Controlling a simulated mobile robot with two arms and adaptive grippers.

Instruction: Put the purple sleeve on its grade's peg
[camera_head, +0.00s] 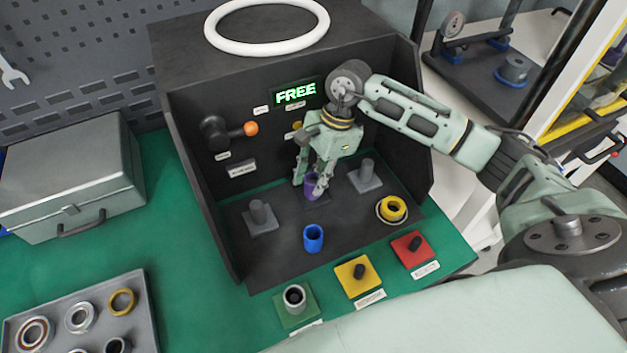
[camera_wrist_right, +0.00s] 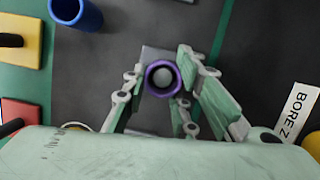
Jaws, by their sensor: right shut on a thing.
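The purple sleeve (camera_head: 311,187) is in the test bay, at the middle fixture between two grey posts. My right gripper (camera_head: 314,184) points down and is shut on it. In the right wrist view the sleeve (camera_wrist_right: 163,78) shows end-on between the fingers (camera_wrist_right: 160,85), with a grey round post top inside its ring. In front of the bay are a green pad (camera_head: 283,313) with a grey sleeve around its peg, a yellow pad (camera_head: 349,287) and a red pad (camera_head: 405,258), each with a bare black peg. Their label text is too small to read. My left gripper is out of view.
A blue sleeve (camera_head: 313,239) stands on the bay floor. A yellow ring part (camera_head: 392,209) sits at its right. The bay display (camera_head: 296,93) reads FREE. A tray of rings (camera_head: 143,309) and a grey case (camera_head: 75,190) are on the left.

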